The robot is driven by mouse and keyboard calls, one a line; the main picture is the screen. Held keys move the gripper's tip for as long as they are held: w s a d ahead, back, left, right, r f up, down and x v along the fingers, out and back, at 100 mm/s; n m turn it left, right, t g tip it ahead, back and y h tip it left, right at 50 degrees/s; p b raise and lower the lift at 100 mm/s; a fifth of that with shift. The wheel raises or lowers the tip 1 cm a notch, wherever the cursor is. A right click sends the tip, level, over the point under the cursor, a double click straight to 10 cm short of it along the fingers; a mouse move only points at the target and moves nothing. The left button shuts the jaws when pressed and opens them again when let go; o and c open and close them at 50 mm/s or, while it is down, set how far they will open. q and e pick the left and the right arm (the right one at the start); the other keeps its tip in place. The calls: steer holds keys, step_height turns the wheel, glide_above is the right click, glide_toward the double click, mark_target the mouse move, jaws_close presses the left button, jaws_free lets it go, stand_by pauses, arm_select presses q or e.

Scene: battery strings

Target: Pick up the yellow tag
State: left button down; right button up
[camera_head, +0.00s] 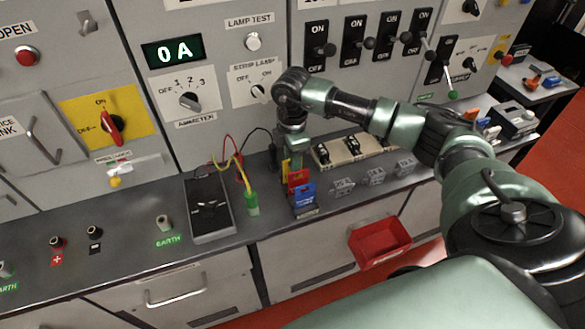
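A rack of coloured tags stands on the grey counter, with a blue tag (305,196) in front, a red tag (298,180) behind it and a narrow strip of the yellow tag (285,169) showing at the back left. The rest of the yellow tag is hidden by the red tag and my gripper. My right gripper (296,160) points down at the back of the rack, right at the yellow tag. Its fingers are small and partly hidden, so I cannot tell whether they are open or touch the tag. My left gripper is out of view.
A dark meter (209,208) with leads and a green-and-yellow probe (252,203) lie left of the rack. Grey clips (374,177) and a beige fuse block (347,149) are to the right. The panel wall rises close behind. A red bin (380,242) hangs on the counter front.

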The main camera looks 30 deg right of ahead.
step_height(320, 180, down, 2)
steer(key=shift+s+f, duration=0.1)
steer(key=shift+s, duration=0.05)
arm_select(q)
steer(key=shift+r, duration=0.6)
arm_select(e)
steer(key=shift+f, duration=0.3)
jaws_close()
steer(key=shift+r, duration=0.1)
